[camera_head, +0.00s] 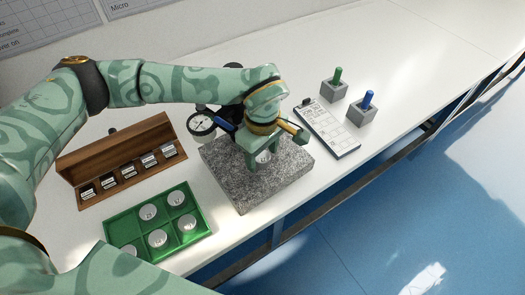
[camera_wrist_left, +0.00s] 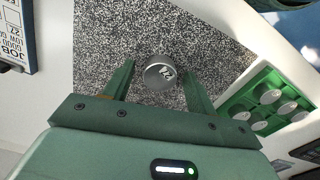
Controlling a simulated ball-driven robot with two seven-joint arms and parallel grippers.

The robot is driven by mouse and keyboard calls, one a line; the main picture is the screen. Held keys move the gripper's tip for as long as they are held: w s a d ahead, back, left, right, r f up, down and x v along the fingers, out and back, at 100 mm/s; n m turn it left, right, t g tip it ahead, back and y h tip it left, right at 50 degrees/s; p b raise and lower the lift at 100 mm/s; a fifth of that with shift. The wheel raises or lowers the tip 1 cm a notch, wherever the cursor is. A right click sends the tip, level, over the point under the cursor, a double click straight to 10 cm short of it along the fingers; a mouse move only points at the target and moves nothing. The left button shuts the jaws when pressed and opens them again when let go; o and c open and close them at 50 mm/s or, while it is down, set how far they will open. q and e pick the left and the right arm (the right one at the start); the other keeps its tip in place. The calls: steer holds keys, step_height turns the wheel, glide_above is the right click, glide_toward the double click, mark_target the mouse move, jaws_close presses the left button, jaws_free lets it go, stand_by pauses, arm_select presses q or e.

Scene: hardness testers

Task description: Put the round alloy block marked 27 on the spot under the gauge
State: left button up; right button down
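The round grey alloy block marked 27 (camera_wrist_left: 160,72) lies on the speckled granite plate (camera_wrist_left: 105,45), its number showing in the left wrist view. The gripper points down over the plate (camera_head: 245,192). In the wrist view the left gripper (camera_wrist_left: 158,70) is open, with its fingers on either side of the block and gaps beside it. The dial gauge (camera_head: 201,123) is at the plate's left back; my arm hides much of its stand. I cannot make out the spot under it. My right gripper is not in view.
A green tray (camera_head: 140,223) with several round blocks stands at the front left. A wooden case (camera_head: 167,129) with small blocks is behind it. A clipboard (camera_head: 328,128) and two grey holders with green (camera_head: 334,91) and blue (camera_head: 362,113) handles stand right. The table's front edge is close to the plate.

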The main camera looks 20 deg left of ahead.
mark_target(263, 157)
arm_select(q)
step_height(263, 157, up, 12)
steer(key=p, duration=0.3)
steer(key=shift+r, duration=0.15)
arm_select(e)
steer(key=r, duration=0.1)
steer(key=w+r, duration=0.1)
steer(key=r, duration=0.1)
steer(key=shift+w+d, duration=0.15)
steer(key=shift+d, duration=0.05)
